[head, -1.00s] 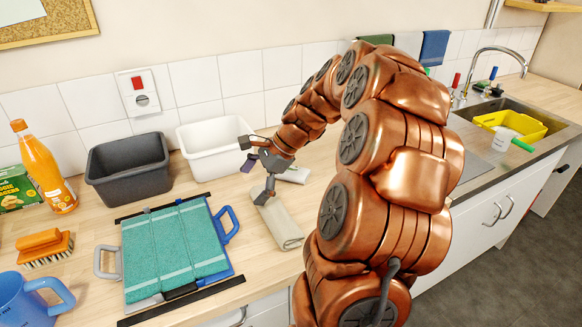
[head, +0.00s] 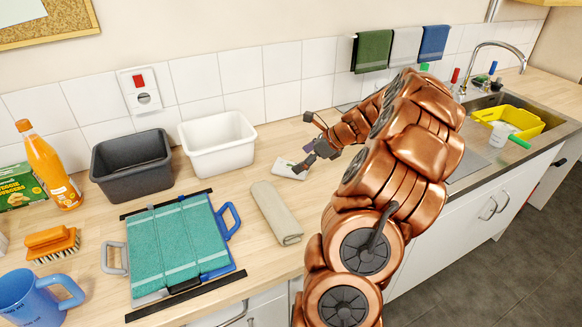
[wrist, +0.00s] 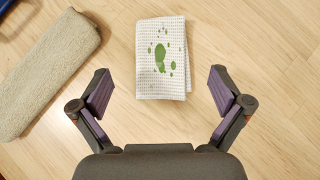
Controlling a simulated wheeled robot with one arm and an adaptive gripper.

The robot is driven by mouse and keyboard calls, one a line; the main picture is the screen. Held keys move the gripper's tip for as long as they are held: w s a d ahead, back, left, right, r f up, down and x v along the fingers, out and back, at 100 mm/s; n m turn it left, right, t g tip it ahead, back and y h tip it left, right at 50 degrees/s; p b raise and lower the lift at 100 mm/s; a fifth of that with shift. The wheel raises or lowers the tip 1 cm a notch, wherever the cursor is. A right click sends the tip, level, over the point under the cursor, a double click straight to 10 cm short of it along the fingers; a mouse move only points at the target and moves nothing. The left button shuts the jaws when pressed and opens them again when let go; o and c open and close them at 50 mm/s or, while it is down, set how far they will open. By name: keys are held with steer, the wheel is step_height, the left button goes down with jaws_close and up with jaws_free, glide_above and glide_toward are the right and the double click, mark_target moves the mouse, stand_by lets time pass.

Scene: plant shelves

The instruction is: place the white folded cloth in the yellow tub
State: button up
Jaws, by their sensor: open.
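The white folded cloth (head: 285,169) lies flat on the wooden counter, right of the white tub. In the wrist view the cloth (wrist: 161,60) has a waffle weave and green stains. The yellow tub (head: 531,132) is at the far right, in the sink area. My gripper (head: 304,146) is over the counter by the cloth, partly overlapping it in the head view. In the wrist view my gripper (wrist: 160,86) is open and empty, its fingers spread either side of the cloth's near end, apart from it.
A beige rolled cloth (head: 276,212) lies left of the white cloth. A white tub (head: 219,160) and a dark grey tub (head: 133,180) stand by the wall. A tap (head: 497,49) rises behind the sink.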

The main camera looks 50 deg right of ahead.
mark_target(292, 165)
steer(key=p+x, duration=0.1)
steer(key=x, duration=0.3)
steer(key=shift+w+d+f, duration=0.1)
steer(key=shift+d+f, duration=0.05)
steer(key=shift+d, duration=0.05)
steer(key=shift+c, duration=0.3)
steer(key=c, duration=0.8)
